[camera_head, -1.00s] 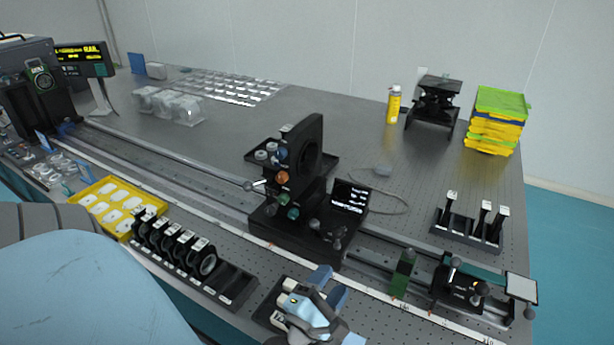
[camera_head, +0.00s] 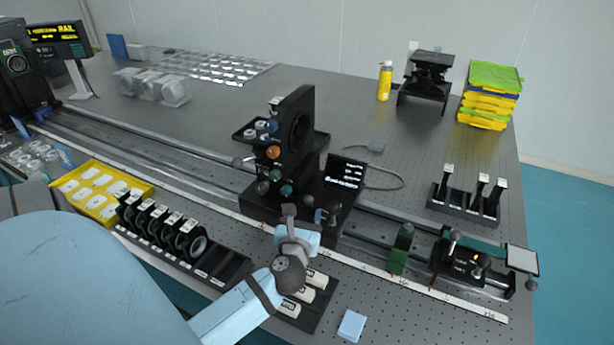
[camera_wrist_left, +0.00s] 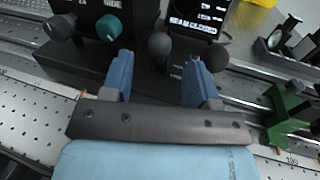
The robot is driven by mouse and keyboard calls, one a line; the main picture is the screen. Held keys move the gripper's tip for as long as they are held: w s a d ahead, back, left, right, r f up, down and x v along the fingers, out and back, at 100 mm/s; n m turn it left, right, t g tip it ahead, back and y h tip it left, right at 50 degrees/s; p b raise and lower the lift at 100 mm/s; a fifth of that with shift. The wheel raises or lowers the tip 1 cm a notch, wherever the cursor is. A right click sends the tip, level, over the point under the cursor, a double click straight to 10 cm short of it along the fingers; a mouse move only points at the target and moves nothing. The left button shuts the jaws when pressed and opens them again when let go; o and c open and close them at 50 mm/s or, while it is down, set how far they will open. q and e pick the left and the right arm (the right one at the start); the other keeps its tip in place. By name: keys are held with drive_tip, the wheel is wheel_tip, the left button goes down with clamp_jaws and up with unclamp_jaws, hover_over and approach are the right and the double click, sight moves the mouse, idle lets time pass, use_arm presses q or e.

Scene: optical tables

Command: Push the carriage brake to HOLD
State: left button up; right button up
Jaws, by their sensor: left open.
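The black carriage (camera_head: 262,205) stands on the rail, with an upright ring mount, coloured knobs and a small lit screen (camera_head: 346,171). Two dark ball-ended handles show at its front right, one (camera_head: 307,201) beside the other (camera_head: 335,207). In the left wrist view the left ball (camera_wrist_left: 159,44) lies between the finger lines and the right ball (camera_wrist_left: 215,58) is near the right fingertip. I cannot tell which is the brake; the small lettering is unreadable. My left gripper (camera_head: 300,214) is open and empty at the carriage front; it also shows in the wrist view (camera_wrist_left: 159,60). Contact is unclear.
A green post (camera_head: 401,250) and a black unit (camera_head: 464,265) stand on the rail to the right. A black rack of round optics (camera_head: 235,272) and a yellow tray (camera_head: 147,188) lie to the left. A light-blue block (camera_head: 352,325) lies near the front edge.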

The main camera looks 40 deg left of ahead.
sight(307, 205)
use_arm(q)
drive_tip(key=x, duration=0.2)
drive_tip(key=shift+w+a, duration=0.15)
drive_tip(key=shift+w, duration=0.1)
drive_tip(key=shift+w+a, duration=0.3)
drive_tip(key=shift+w, duration=0.15)
use_arm(e)
drive_tip(key=shift+a+r, duration=0.2)
drive_tip(key=shift+a, duration=0.1)
